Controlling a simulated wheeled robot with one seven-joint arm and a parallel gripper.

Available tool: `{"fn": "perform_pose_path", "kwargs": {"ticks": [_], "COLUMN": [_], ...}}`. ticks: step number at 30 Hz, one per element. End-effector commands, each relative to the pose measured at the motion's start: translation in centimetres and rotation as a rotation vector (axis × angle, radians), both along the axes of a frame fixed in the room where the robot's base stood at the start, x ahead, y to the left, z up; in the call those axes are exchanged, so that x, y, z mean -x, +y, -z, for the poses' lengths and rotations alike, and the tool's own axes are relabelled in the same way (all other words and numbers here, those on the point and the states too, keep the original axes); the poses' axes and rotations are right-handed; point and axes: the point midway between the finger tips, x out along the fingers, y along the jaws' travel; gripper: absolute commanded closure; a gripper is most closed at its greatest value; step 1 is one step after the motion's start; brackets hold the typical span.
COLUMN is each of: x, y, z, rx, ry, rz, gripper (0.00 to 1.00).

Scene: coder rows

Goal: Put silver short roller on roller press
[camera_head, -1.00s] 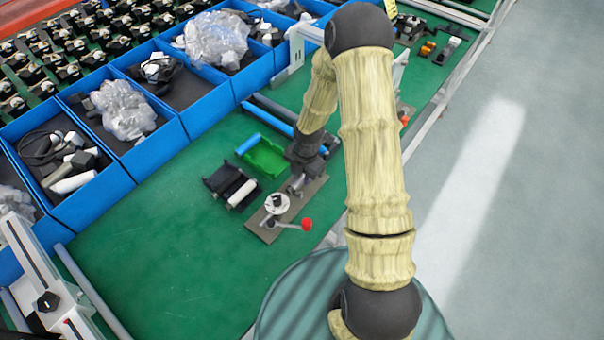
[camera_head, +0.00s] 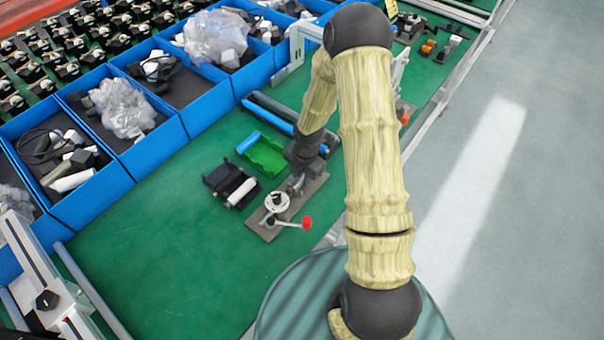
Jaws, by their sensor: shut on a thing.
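The roller press (camera_head: 267,228) is a grey base plate with a round white disc and a crank with a red knob (camera_head: 307,223), on the green table. My gripper (camera_head: 296,187) points down over the upper right part of the press, just behind the disc. It is shut on a small silvery piece that looks like the silver short roller; the arm and fingers hide most of it. I cannot tell whether the piece touches the press.
A black holder with a pale roller (camera_head: 238,193) lies left of the press. A green tray (camera_head: 264,157) with a blue roller stands behind it. Blue bins (camera_head: 148,157) of parts line the back left. The green table (camera_head: 160,255) is clear at front left.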

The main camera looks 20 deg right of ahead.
Motion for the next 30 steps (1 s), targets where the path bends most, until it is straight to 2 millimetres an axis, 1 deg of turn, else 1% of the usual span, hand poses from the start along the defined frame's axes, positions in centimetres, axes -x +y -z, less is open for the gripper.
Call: {"fn": "perform_pose_path", "kwargs": {"ticks": [5,27,28,30], "x": [-0.02,-0.03,-0.03,-0.03], "y": [0.0,0.0,0.0,0.0], "z": [0.67,1.02,1.0,0.99], "rx": [0.0,0.0,0.0,0.0], "ry": [0.0,0.0,0.0,0.0], "rz": [-0.001,0.0,0.0,0.0], "gripper": [1.0,1.0,0.7,0.56]}}
